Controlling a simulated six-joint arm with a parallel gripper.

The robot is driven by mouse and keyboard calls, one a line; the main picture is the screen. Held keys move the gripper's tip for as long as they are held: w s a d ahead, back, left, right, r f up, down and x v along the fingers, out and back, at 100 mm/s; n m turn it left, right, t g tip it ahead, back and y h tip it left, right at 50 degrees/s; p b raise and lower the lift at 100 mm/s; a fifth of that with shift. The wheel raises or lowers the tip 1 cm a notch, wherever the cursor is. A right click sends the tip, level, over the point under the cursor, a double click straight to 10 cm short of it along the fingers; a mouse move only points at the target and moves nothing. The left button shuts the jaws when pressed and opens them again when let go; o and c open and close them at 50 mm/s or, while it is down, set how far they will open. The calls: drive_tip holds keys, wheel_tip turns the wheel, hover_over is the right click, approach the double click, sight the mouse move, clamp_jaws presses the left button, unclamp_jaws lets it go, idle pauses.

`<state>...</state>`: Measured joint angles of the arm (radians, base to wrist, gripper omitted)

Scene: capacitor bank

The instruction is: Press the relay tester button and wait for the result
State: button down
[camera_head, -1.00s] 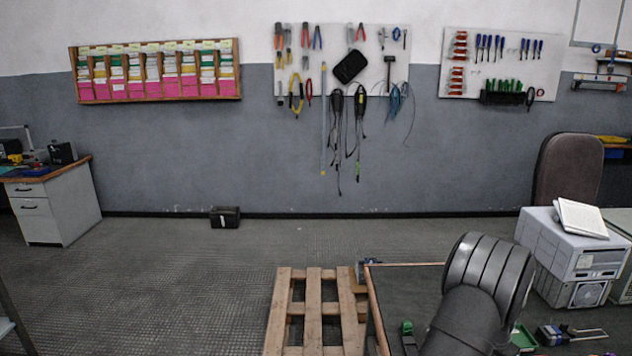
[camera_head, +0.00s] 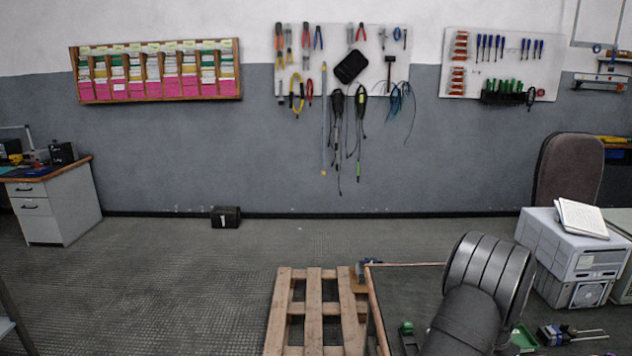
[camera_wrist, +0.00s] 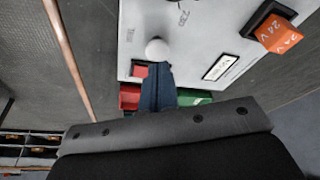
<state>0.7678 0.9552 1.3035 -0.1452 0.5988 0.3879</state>
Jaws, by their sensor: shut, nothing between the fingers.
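In the wrist view my gripper (camera_wrist: 156,84) is shut and empty, its blue fingers pointing at a white panel (camera_wrist: 190,32), which looks like the relay tester. The fingertips end at a white round knob (camera_wrist: 156,49), beside a red square (camera_wrist: 139,69) on the panel edge. I cannot tell whether they touch either, or which is the button. An orange block marked 24 V (camera_wrist: 275,33) sits in a black socket at the right. A label (camera_wrist: 220,68) lies between, its text unreadable. In the head view my arm hides the gripper, and the tester is not clearly visible.
Red (camera_wrist: 130,97) and green (camera_wrist: 193,97) bins lie close by the fingers. A copper-coloured edge (camera_wrist: 68,60) runs at the left. In the head view a pallet (camera_head: 314,310) stands left of the bench edge (camera_head: 377,310), and white computer cases (camera_head: 570,250) stand at the right.

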drive_tip(key=shift+f, duration=1.35)
idle(0.6)
drive_tip(key=shift+r, duration=3.55)
drive_tip(key=shift+f, duration=3)
